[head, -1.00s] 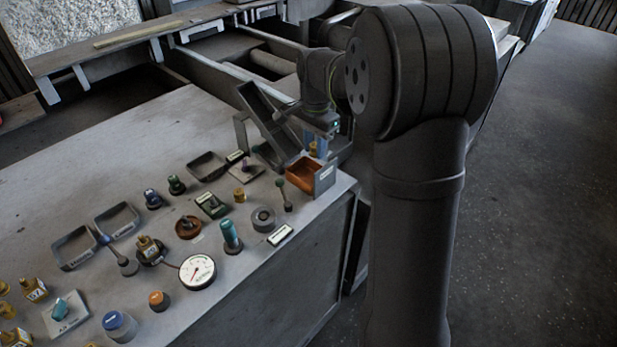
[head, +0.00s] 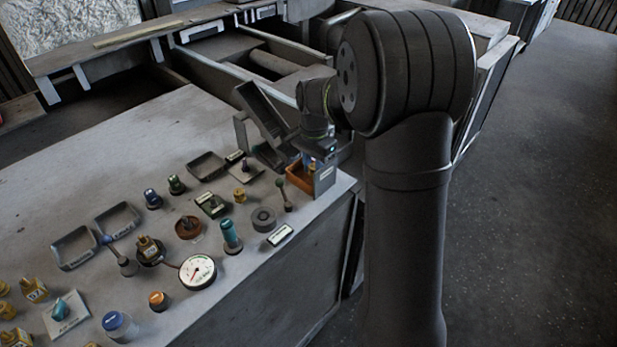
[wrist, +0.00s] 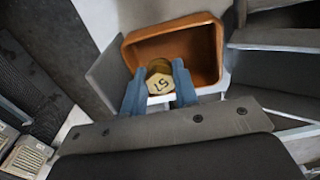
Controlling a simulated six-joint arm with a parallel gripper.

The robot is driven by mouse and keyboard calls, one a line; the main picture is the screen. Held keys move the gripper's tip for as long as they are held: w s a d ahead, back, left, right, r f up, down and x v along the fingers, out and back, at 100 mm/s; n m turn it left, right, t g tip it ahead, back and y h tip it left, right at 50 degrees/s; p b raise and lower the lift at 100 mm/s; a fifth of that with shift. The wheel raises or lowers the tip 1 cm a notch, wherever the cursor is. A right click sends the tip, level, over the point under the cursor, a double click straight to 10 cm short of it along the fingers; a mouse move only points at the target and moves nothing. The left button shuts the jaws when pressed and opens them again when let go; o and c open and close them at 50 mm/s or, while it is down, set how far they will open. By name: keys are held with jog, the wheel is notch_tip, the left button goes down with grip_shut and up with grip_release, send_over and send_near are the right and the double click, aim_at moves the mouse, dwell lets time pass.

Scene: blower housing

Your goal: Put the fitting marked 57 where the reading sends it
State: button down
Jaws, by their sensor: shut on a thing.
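The brass fitting (wrist: 160,82) shows the mark 57 in the wrist view. My gripper (wrist: 158,88) is shut on it, with a blue finger on either side. Fitting and fingers are at the near edge of an orange-brown tray (wrist: 206,48), whose visible floor is bare. In the head view my gripper (head: 311,164) is low at this tray (head: 296,176), at the right end of the bench; the fitting is mostly hidden there. Whether the fitting touches the tray I cannot tell. A round white gauge (head: 197,271) stands at the front; its value is too small to read.
A tilted grey trough (head: 262,110) stands just behind the tray. A lever with a dark knob (head: 282,190) is close to its left. Two grey trays (head: 75,248) (head: 117,220) lie farther left, among knobs and other fittings. The bench's back left is clear.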

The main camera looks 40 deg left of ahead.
jog(key=c, duration=1)
grip_release()
jog(key=shift+c, duration=0.2)
jog(key=shift+r, duration=0.45)
jog(key=r, duration=0.5)
jog(key=shift+w+r, duration=0.2)
jog(key=shift+w, duration=0.2)
jog(key=w+d+f, duration=0.7)
jog(key=w+d, duration=0.4)
jog(key=w, duration=0.2)
jog(key=w+d+f, duration=0.2)
jog(key=d+f, duration=0.2)
jog(key=d, duration=0.3)
jog(key=w+d+f, duration=0.2)
jog(key=d+f, duration=0.2)
jog(key=d, duration=0.3)
jog(key=shift+w+d, duration=0.3)
jog(key=shift+w, duration=0.05)
